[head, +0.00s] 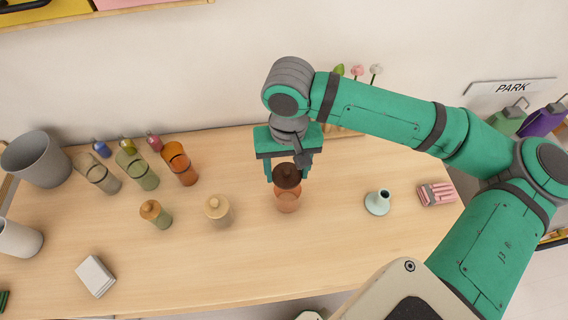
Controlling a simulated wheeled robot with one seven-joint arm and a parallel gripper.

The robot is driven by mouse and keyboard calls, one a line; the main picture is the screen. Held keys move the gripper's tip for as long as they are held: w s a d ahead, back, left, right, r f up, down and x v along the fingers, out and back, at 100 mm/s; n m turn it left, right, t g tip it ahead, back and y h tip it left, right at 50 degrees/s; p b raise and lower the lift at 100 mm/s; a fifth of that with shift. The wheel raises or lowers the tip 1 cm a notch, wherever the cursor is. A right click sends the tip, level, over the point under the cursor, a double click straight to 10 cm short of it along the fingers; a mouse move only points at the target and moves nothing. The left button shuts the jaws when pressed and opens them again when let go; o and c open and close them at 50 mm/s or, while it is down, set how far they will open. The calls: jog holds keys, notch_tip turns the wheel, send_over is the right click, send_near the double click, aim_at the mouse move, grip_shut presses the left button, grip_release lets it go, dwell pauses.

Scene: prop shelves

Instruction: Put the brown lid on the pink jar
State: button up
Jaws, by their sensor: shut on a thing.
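The brown lid (287,177) is a dark round lid with a knob, held between the fingers of my gripper (287,172). The pink jar (287,203) stands upright on the table, right below the lid in the head view. The lid hides the jar's mouth. I cannot tell whether the lid touches the rim or hangs just above it. My gripper points down and is shut on the lid.
A cream lidded jar (219,212) and a green jar with a tan lid (155,215) stand to the left. Orange (181,165) and green glasses are behind them. A pale teal vase (378,202) and pink sticks (437,194) are right. The front table is mostly clear.

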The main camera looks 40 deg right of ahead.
aim_at(289, 178)
jog(key=shift+s+a+f, duration=0.1)
jog(key=shift+s+f, duration=0.1)
jog(key=shift+f, duration=0.25)
jog(key=shift+s+a+f, duration=0.1)
jog(key=shift+s+f, duration=0.05)
jog(key=shift+f, duration=0.25)
jog(key=shift+d+f, duration=0.15)
jog(key=shift+f, duration=0.8)
jog(key=shift+a, duration=0.2)
jog(key=shift+s+d+f, duration=0.15)
jog(key=shift+f, duration=0.25)
dwell(0.4)
jog(key=shift+w, duration=0.2)
dwell(0.3)
jog(key=shift+f, duration=0.2)
